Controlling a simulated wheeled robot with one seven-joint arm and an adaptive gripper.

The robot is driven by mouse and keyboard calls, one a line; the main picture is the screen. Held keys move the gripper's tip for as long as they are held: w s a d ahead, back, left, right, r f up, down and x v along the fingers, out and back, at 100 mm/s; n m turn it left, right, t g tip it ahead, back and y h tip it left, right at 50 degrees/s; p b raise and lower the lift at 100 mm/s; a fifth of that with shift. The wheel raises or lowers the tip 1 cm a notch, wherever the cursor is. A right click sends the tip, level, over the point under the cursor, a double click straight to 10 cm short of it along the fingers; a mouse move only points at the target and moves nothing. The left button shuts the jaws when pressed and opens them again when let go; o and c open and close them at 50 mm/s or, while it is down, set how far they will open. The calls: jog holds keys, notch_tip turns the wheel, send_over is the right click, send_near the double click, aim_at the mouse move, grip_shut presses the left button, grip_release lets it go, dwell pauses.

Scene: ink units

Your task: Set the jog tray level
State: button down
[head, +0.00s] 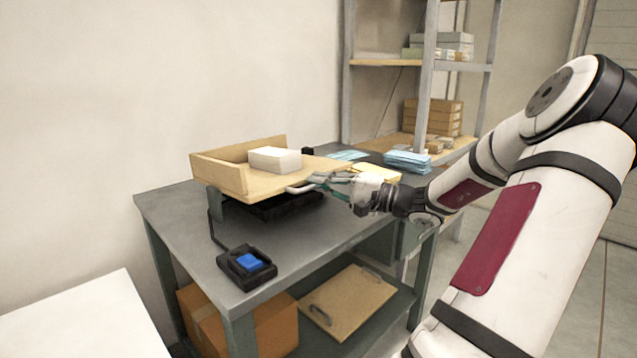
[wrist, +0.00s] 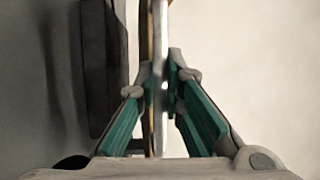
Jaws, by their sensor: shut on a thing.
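The jog tray (head: 232,178) is a light wooden tray with raised walls along its left and back sides. It sits on a dark base (head: 272,208) on the grey bench. A white paper stack (head: 275,160) lies on the tray. I cannot tell whether the tray is exactly level. A pale handle (head: 297,189) shows at the tray's front edge. My gripper (head: 318,180) is at that edge beside the handle. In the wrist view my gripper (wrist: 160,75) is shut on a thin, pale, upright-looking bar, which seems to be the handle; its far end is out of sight.
A blue button box (head: 248,263) sits at the bench's front left corner. Blue-topped stacks (head: 407,161) and a yellow pad (head: 377,174) lie behind my wrist. A shelf (head: 385,62) stands behind. The lower shelf holds a cardboard box (head: 270,325) and a board (head: 352,298).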

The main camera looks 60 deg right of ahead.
jog(key=shift+s+f, duration=0.15)
jog(key=shift+f, duration=1.1)
jog(key=c, duration=1.7)
grip_release()
jog(key=shift+s, duration=0.1)
jog(key=s, duration=0.4)
jog(key=s+d, duration=0.1)
jog(key=s, duration=0.2)
jog(key=s+d, duration=0.1)
jog(key=s, duration=0.3)
jog(key=shift+s+f, duration=0.3)
jog(key=shift+f, duration=0.1)
jog(key=shift+a, duration=0.1)
